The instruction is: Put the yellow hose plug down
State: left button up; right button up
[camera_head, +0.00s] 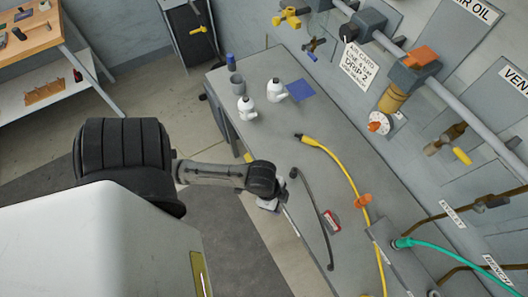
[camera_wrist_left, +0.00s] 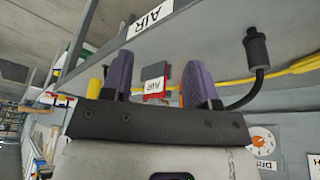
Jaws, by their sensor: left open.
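The yellow hose (camera_head: 345,172) lies along the grey bench, with its dark plug end (camera_head: 299,137) resting on the bench top towards the back. My left gripper (camera_head: 272,203) is low at the bench's left edge, apart from that plug; my arm partly hides it. In the left wrist view its two purple fingers (camera_wrist_left: 159,78) are spread with nothing held between them. Part of a yellow hose (camera_wrist_left: 295,68) shows beyond them. My right gripper is not in view.
A dark hose (camera_head: 319,214) and a red labelled block (camera_head: 332,222) lie near my left gripper. An orange clip (camera_head: 363,201) sits at the yellow hose. Pipes and valves line the wall.

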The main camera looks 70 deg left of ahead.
pick_arm(q)
jog(key=s+r+n, duration=0.1)
jog(key=s+r+n+y, duration=0.1)
jog(key=s+n, duration=0.1)
jog(key=s+r+n+y, duration=0.1)
jog(key=n, duration=0.1)
jog(key=shift+s+d+r+t, duration=0.25)
jog(key=shift+r+t, duration=0.1)
jog(key=shift+t, duration=0.05)
notch_tip(320, 180, up, 12)
jog(key=p, duration=1.2)
jog(key=shift+r, duration=0.2)
